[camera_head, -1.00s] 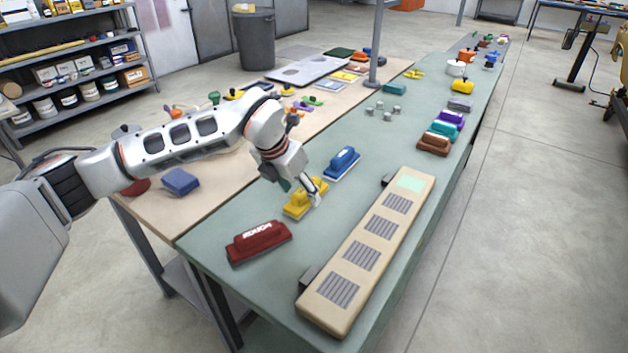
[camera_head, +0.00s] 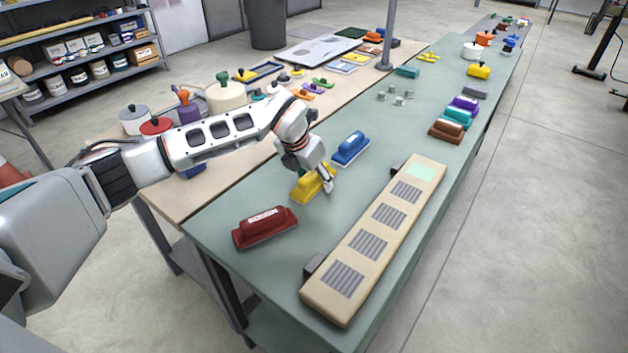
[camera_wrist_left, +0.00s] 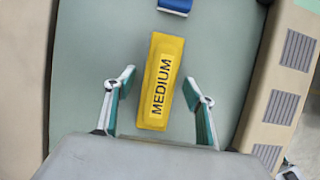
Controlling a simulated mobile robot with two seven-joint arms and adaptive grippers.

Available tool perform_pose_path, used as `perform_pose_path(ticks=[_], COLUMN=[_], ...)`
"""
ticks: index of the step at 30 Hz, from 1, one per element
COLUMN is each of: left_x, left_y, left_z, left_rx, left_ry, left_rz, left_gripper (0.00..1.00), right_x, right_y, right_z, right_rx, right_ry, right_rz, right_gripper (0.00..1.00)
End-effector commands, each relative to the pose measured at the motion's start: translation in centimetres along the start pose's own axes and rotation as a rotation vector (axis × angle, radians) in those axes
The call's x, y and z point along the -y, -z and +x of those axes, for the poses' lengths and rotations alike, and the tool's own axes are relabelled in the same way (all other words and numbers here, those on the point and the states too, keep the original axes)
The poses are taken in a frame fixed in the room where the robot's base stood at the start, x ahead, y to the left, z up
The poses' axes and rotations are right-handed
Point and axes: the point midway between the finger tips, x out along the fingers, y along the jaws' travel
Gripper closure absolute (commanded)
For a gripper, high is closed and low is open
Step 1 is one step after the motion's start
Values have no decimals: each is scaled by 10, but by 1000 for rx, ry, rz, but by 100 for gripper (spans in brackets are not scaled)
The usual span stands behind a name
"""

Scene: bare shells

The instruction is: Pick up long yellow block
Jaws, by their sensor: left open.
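The long yellow block (camera_head: 306,186) lies on the green table between a red block and a blue block. In the left wrist view the yellow block (camera_wrist_left: 160,82) shows the word MEDIUM along its top and points away from me, tilted slightly. My left gripper (camera_head: 325,182) is over the yellow block and partly hides it in the head view. In the left wrist view its fingers (camera_wrist_left: 160,82) are open, one on each side of the near part of the block, with a gap on both sides. My right gripper is not in view.
The dark red block (camera_head: 265,227) is nearer and the blue block (camera_head: 350,148) farther along the green table (camera_head: 225,225). A long beige panel with grey grilles (camera_head: 376,250) lies to the right. A post (camera_head: 389,35) stands farther back.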

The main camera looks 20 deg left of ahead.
Motion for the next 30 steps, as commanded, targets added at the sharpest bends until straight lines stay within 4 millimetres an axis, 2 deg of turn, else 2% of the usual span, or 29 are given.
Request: perform_pose_path(ticks=[5,10,11,23,30], left_x=[0,0,0,0,-1], left_y=[0,0,0,-3,-14], left_z=[0,0,0,-4,-30], left_rx=[1,1,1,3,6], left_ry=[0,0,0,0,-1], left_rz=[0,0,0,0,1], left_gripper=[46,87,91,90,90], right_x=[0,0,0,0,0], right_y=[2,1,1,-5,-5], right_z=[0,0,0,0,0], right_rx=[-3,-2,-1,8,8], right_ry=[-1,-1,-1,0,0], right_rz=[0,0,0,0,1], right_gripper=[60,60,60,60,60])
